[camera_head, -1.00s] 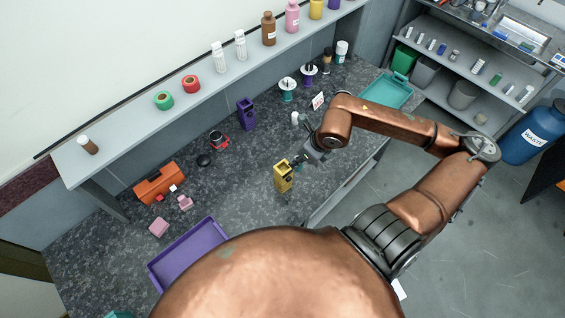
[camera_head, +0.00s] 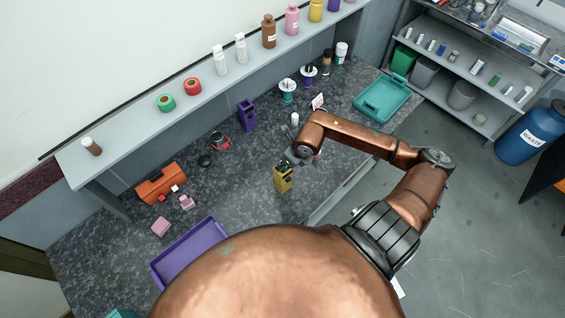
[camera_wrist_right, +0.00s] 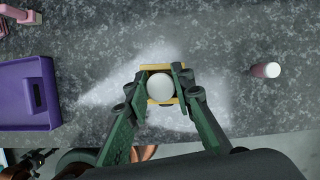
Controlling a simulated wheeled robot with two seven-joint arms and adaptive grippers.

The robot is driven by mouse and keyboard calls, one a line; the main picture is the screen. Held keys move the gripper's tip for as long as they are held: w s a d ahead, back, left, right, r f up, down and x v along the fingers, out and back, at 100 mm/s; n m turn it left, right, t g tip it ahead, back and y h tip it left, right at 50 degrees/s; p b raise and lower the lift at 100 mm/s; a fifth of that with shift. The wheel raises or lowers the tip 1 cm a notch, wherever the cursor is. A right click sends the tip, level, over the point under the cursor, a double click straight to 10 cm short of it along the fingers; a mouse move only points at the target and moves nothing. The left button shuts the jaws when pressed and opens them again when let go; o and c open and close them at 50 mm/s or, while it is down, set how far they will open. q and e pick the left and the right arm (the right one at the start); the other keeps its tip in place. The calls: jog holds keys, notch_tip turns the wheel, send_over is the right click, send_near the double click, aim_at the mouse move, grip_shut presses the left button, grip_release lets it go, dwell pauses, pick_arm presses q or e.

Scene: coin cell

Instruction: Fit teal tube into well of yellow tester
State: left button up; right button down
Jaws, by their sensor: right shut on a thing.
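The yellow tester (camera_head: 283,182) stands upright on the dark speckled bench, in the middle of the head view. In the right wrist view its yellow edge (camera_wrist_right: 149,69) shows around and beneath the held piece. My right gripper (camera_wrist_right: 160,85) is shut on a round, pale-topped piece (camera_wrist_right: 160,88), seen end-on, which I take to be the teal tube. Its teal side is hidden. In the head view the right gripper (camera_head: 288,163) is right above the tester's top. I cannot tell how deep the tube sits in the well. My left gripper is in neither current view.
A purple tray (camera_head: 188,253) lies front left and a teal tray (camera_head: 382,98) back right. An orange box (camera_head: 161,183), pink pieces (camera_head: 160,226) and a purple holder (camera_head: 246,115) stand on the bench. Bench around the tester is mostly clear.

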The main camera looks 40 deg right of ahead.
jog(key=shift+f, duration=0.25)
jog(key=c, duration=1.7)
grip_release()
jog(key=shift+r, duration=0.1)
jog(key=shift+r, duration=0.1)
jog(key=shift+r, duration=0.2)
jog(key=b+v, duration=0.1)
jog(key=v, duration=1)
jog(key=shift+s+r, duration=0.2)
jog(key=shift+r, duration=0.1)
